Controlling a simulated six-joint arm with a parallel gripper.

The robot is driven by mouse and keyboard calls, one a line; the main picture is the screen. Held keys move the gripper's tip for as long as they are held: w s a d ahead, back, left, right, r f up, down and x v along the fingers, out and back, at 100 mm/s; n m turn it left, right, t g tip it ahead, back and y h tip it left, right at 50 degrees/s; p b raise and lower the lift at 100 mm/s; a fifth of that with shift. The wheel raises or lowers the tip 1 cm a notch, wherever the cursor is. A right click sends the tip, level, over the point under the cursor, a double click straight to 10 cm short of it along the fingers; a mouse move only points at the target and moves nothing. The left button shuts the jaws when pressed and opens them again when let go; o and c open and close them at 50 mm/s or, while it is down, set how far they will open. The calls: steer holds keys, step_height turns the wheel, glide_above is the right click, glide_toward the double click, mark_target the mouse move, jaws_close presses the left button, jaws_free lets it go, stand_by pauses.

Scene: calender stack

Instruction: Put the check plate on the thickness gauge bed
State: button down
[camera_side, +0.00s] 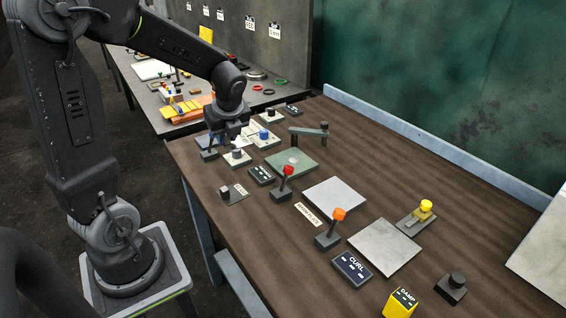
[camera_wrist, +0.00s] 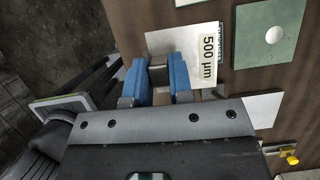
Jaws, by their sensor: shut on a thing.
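My gripper (camera_wrist: 160,85) has its blue fingers closed around a grey block on the check plate, a pale plate (camera_wrist: 188,40) with a "500 µm" label. In the side view my gripper (camera_side: 232,132) is over the far left part of the bench, and the plate is mostly hidden there. Its height above the bench is hard to tell. The thickness gauge bed looks to be the green plate (camera_side: 300,166) with a pale round spot, to the right of my gripper. It also shows at the upper right of the wrist view (camera_wrist: 260,55). A dark gauge arm (camera_side: 310,131) stands behind it.
Red (camera_side: 287,171) and orange (camera_side: 338,214) levers stand in front of the green plate. A blue-knobbed block (camera_side: 264,134) is close to my gripper. Two bare grey plates (camera_side: 335,194) (camera_side: 384,246) lie farther right.

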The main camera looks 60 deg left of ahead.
steer(key=w+a, duration=0.5)
steer(key=w, duration=0.2)
glide_above(283, 163)
steer(key=d, duration=0.1)
steer(key=shift+n, duration=0.3)
step_height(283, 163, down, 8)
steer(key=shift+r, duration=0.1)
steer(key=shift+f, duration=1.95)
steer(key=shift+f, duration=0.1)
steer(key=c, duration=1)
jaws_free()
